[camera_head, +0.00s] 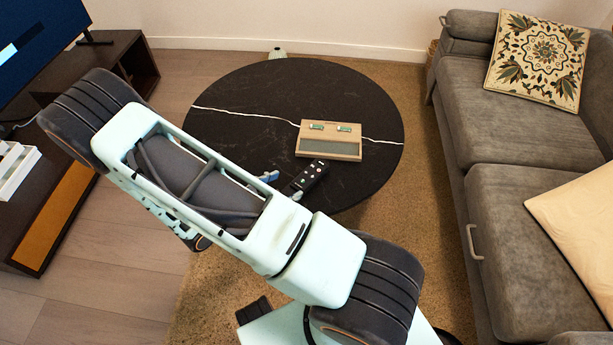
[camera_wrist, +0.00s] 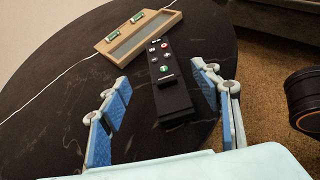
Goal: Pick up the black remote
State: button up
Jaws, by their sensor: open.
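The black remote (camera_head: 311,176) lies on the round black table (camera_head: 235,110), just in front of a tan box. In the wrist view the remote (camera_wrist: 166,80) lies lengthwise away from me, its buttons facing up. My gripper (camera_wrist: 160,88) is open, with one blue-padded finger to the left of the remote and the other to its right. Neither finger appears to touch it. In the head view my gripper (camera_head: 282,186) is mostly hidden behind my arm, with only the fingertips showing near the remote.
A grey sofa (camera_head: 490,140) stands at the right and a dark TV stand (camera_head: 50,190) at the left. The table's left part is clear.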

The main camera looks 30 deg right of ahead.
aim_at(307, 176)
jog(key=shift+s+d+f+n+t, duration=0.15)
jog(key=shift+f+n, duration=0.15)
jog(key=shift+f, duration=0.15)
jog(key=shift+w+d+f+n+t, duration=0.15)
jog(key=shift+f+n, duration=0.15)
jog(key=shift+f, duration=0.15)
jog(key=b+x, duration=0.3)
jog(key=x, duration=0.7)
jog(key=shift+s+d+f, duration=0.1)
jog(key=c, duration=1.2)
jog(key=shift+c, duration=0.6)
jog(key=shift+r, duration=0.2)
